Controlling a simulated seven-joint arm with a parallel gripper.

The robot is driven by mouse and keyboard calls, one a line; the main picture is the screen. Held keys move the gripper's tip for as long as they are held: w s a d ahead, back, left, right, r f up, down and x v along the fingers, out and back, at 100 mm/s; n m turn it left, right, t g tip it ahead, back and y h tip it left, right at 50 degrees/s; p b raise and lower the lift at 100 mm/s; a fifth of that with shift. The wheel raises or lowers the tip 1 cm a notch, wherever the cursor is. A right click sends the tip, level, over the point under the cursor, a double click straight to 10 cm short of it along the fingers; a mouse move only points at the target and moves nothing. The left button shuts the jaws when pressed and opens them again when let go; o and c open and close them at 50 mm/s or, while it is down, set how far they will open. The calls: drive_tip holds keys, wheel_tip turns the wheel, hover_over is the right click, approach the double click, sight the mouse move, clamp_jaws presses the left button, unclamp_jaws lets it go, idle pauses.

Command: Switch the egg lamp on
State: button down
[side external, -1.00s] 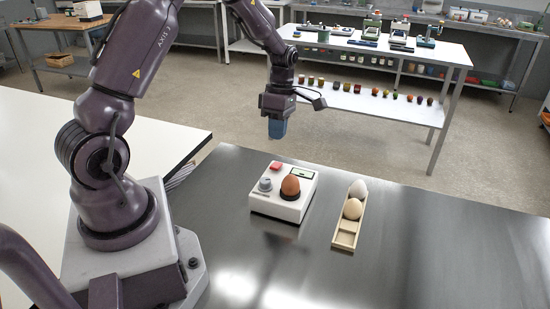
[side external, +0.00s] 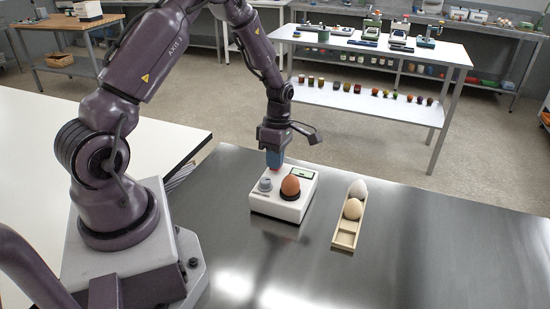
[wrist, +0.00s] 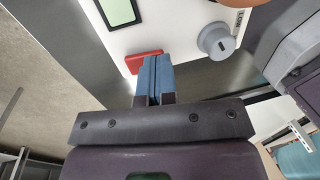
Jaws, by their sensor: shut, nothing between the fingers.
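The egg lamp (side external: 272,206) is a white box on the steel table, with a brown egg (side external: 290,186) standing in a dark ring, a grey knob (side external: 265,184) and a small display (side external: 301,174). In the wrist view its red button (wrist: 141,62), grey knob (wrist: 216,40) and display (wrist: 119,11) show. My gripper (side external: 274,166) points down at the lamp's back edge, over the red button, which it mostly hides in the side view. Its blue fingers (wrist: 156,60) are shut and empty, with tips beside or over the button; I cannot tell whether they touch it.
A wooden tray (side external: 344,239) with a white egg (side external: 358,189) and a cream egg (side external: 352,209) lies right of the lamp. The steel table (side external: 440,250) is clear to the right and in front.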

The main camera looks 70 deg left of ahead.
drive_tip(key=shift+f, duration=0.15)
drive_tip(key=shift+w+a, duration=0.5)
drive_tip(key=shift+w, duration=0.05)
drive_tip(key=shift+r, duration=0.3)
wheel_tip(320, 180, up, 14)
drive_tip(key=w+a, duration=0.2)
drive_tip(key=shift+f, duration=0.25)
drive_tip(key=shift+s+d, duration=0.35)
drive_tip(key=shift+s, duration=0.15)
